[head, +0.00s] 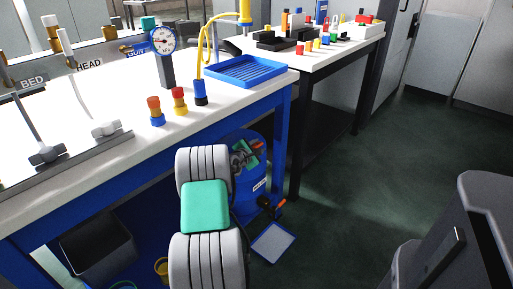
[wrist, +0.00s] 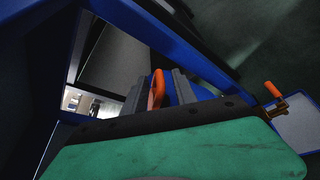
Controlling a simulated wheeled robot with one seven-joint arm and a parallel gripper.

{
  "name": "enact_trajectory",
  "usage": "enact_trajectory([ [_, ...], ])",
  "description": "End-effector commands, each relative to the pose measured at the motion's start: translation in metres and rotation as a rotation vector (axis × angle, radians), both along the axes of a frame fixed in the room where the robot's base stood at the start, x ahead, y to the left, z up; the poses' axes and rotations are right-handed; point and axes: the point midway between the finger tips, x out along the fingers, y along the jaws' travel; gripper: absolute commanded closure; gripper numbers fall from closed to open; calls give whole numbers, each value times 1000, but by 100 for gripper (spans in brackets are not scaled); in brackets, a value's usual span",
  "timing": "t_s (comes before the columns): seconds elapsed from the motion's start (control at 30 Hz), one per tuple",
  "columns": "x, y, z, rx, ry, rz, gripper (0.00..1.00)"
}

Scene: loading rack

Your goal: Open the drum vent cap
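The blue drum (head: 262,178) stands on the floor beside the front leg of the workbench, partly hidden by my arm. My gripper (head: 246,153) is over the drum's top. In the wrist view my gripper (wrist: 168,88) shows two grey fingers apart. An orange part (wrist: 157,88), which looks like the vent cap or its lever, stands between them, nearer the left finger, with blue showing toward the right finger. It also shows as an orange-red part (head: 257,146) in the head view. Whether a finger touches it, I cannot tell. The cap's base is hidden.
An orange-handled tap (head: 270,207) sticks out low on the drum, above a pale tray (head: 273,243) on the floor. The workbench (head: 120,150) with its blue frame stands close on the left. Open floor (head: 360,190) lies to the right.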

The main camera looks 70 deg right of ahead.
Motion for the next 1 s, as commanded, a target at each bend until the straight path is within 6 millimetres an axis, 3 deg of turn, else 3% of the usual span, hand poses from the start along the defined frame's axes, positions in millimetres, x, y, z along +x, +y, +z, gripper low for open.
enact_trajectory([
  [0.17, 1, 4, 2, 0, 1, 0, 67],
  [0.53, 8, 68, 22, 1, 0, 5, 67],
  [0.9, 7, 76, 22, 2, -4, 1, 67],
  [1.0, 16, 88, 17, 49, -79, -12, 67],
])
